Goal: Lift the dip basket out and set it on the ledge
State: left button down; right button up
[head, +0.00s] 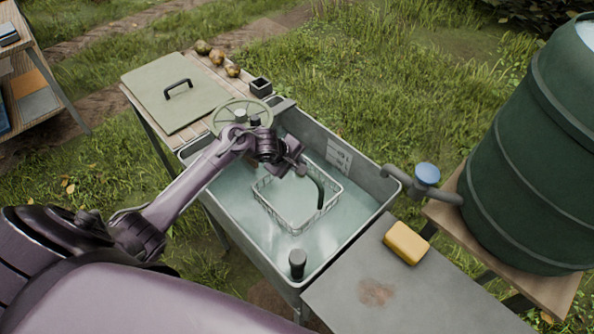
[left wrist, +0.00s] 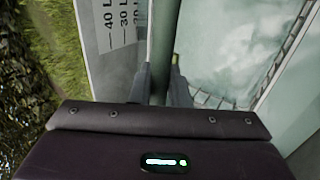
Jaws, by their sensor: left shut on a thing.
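The dip basket (head: 268,208), a pale wire basket, sits low in the water of the grey trough (head: 370,212). Its dark green arched handle (head: 321,190) stands up on the right side. My left gripper (head: 301,170) is at the upper end of this handle. In the left wrist view the fingers (left wrist: 160,82) are shut on the green handle bar (left wrist: 165,35), and part of the basket's mesh (left wrist: 205,97) shows to the right. A flat grey ledge (head: 345,270) adjoins the trough's near right end. My right gripper is not in view.
A yellow sponge (head: 406,243) lies on the grey ledge by a brown stain. A tap with a blue knob (head: 427,174) leads from the green barrel (head: 530,150). A dark cylinder (head: 297,262) stands at the trough's near end. Pears (head: 217,56) and a lid (head: 175,95) lie on the slatted bench.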

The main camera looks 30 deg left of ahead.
pick_arm(q)
notch_tip(320, 180, up, 24)
jog(key=p, duration=1.4)
jog(key=shift+p, duration=0.35)
jog(key=shift+r, duration=0.1)
